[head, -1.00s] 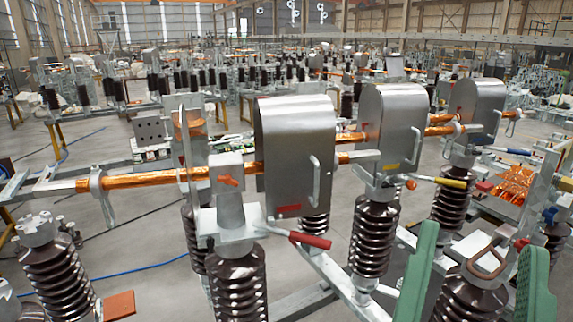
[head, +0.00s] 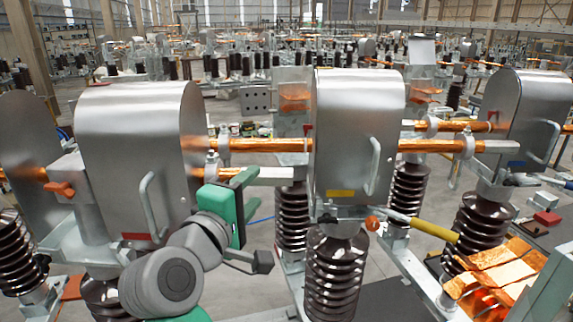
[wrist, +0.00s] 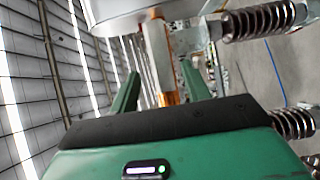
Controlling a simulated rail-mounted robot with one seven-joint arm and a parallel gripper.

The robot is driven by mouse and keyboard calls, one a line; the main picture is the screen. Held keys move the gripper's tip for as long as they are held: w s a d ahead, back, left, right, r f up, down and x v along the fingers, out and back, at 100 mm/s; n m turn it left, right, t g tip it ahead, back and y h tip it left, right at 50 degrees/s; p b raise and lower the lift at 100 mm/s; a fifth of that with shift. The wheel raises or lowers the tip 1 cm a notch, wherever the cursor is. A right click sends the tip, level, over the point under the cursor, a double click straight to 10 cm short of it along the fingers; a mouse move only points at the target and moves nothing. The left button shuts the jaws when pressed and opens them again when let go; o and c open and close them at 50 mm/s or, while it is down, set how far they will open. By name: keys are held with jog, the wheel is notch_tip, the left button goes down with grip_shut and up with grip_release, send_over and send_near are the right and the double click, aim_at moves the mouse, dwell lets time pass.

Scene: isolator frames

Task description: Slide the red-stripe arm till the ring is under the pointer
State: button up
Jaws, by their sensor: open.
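The hood with the red stripe (head: 131,236) stands at left in the head view. From its right side comes a short copper arm (head: 196,172) with a grey ring (head: 212,163) and a plain silver bar end (head: 280,175). My green gripper (head: 238,187) is at this bar, just right of the ring. In the wrist view, my gripper (wrist: 160,78) is open, and a silver bar (wrist: 157,55) with copper beyond it shows between the fingers. I cannot tell whether a finger touches it. I cannot make out a pointer on the red-stripe hood; my wrist covers part of its front.
The yellow-stripe hood (head: 357,130) stands close at right, with a small red pointer on its left edge. A yellow-handled lever (head: 430,228) juts out below it. Brown ribbed insulators (head: 335,275) stand beneath. Copper strips (head: 500,270) lie at the lower right.

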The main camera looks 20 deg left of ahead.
aim_at(268, 173)
jog(key=shift+a, duration=0.25)
jog(key=w, duration=0.2)
jog(key=w+p, duration=0.1)
jog(key=w, duration=0.4)
jog(key=shift+w+d+p, duration=0.35)
jog(key=shift+d, duration=0.05)
grip_shut()
